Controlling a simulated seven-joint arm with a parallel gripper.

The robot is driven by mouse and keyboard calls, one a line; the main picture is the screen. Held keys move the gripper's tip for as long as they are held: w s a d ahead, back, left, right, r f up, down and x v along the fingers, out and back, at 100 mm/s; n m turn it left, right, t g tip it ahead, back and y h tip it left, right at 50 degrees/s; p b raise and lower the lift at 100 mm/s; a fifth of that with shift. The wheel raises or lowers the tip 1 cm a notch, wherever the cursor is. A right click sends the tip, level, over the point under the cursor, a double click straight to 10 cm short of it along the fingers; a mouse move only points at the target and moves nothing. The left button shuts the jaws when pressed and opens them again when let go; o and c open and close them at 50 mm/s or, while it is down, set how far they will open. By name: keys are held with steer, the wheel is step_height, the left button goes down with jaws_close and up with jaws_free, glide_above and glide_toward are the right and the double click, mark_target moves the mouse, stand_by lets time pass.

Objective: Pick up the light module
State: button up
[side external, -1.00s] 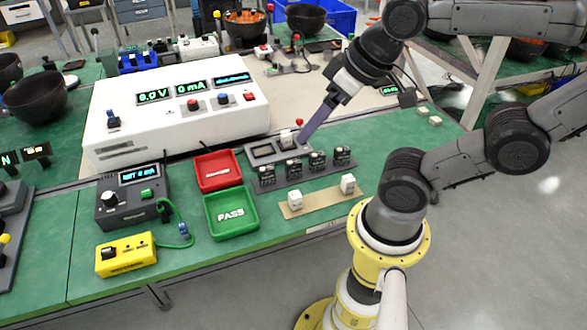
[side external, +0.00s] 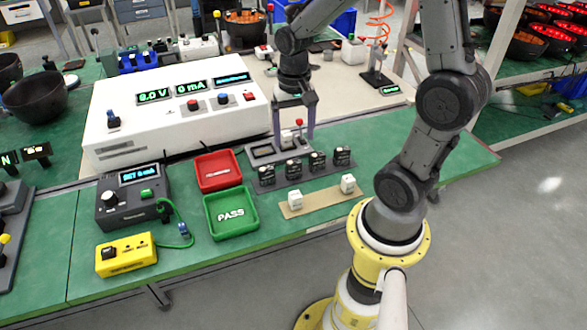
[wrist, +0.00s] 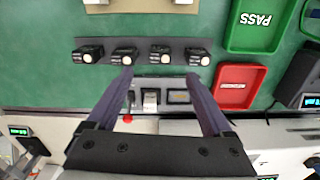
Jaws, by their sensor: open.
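My gripper (side external: 294,139) points down over the grey fixture (side external: 262,152), its purple fingers apart. In the wrist view my gripper (wrist: 160,75) is open, with the fixture and its white block (wrist: 150,100) between the fingers. The white block (side external: 287,137) also shows between the fingers in the side view. In front, several black modules with pale round tops (side external: 293,168) stand in a row on a dark strip; they also show in the wrist view (wrist: 124,55). Two white blocks (side external: 295,199) stand on a tan strip. I cannot tell which is the light module.
A red tray (side external: 238,174) and a green PASS tray (side external: 211,220) lie left of the modules. A large white instrument (side external: 170,122) stands behind them. A red-topped lever (side external: 299,123) rises near my fingers. Green bench surface is clear right of the strips.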

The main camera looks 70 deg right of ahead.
mark_target(294, 162)
step_height(294, 162, down, 10)
steer(key=shift+w+f, duration=0.1)
stand_by(0.4)
jaws_close()
stand_by(0.4)
